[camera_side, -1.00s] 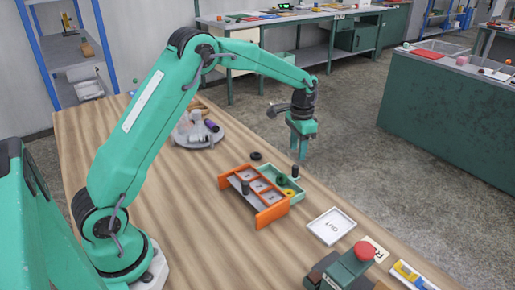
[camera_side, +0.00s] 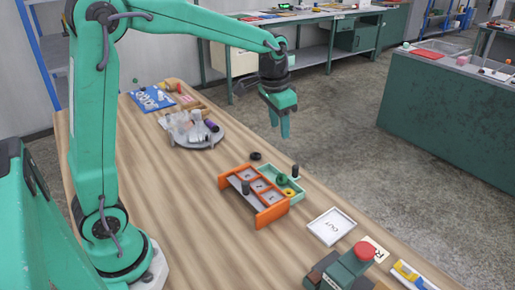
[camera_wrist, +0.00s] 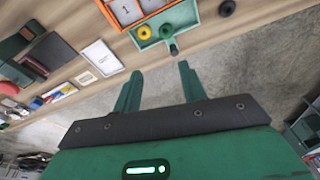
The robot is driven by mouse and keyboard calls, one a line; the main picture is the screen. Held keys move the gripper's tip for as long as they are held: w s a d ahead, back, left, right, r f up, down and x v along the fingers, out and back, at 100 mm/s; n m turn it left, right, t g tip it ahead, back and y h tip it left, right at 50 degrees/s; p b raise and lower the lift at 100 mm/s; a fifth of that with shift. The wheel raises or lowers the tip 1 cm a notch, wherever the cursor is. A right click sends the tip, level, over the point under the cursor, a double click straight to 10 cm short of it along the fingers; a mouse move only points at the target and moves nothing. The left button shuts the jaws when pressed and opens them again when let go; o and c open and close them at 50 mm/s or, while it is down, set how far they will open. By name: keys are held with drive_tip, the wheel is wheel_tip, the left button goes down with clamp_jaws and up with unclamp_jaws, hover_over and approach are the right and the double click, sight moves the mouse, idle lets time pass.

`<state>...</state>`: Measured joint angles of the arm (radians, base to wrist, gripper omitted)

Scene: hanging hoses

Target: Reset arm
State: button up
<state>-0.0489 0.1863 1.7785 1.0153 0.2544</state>
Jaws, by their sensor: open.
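My gripper (camera_side: 280,126) hangs in the air above and beyond the far edge of the table in the side view, fingers pointing down. In the wrist view my gripper (camera_wrist: 157,88) shows two green fingers apart with nothing between them. The arm stands raised, its upper link nearly upright and its forearm reaching right. No object touches the fingers.
An orange rack (camera_side: 258,215) and a green tray (camera_side: 294,188) with small rings stand on the wooden table. A white "OUT" tray (camera_side: 332,227), a red button (camera_side: 365,251) and a round grey stand (camera_side: 195,134) with clear items are nearby. Air around my gripper is free.

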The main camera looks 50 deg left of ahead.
drive_tip(key=s+d+r+n+t, duration=0.1)
drive_tip(key=s+t, duration=0.1)
drive_tip(key=s, duration=0.9)
drive_tip(key=s+d+r+n+t, duration=0.1)
drive_tip(key=s+r, duration=0.1)
drive_tip(key=s, duration=0.9)
drive_tip(key=shift+s+t, duration=0.2)
drive_tip(key=shift+t, duration=0.2)
drive_tip(key=shift+d+r, duration=0.1)
idle(1.5)
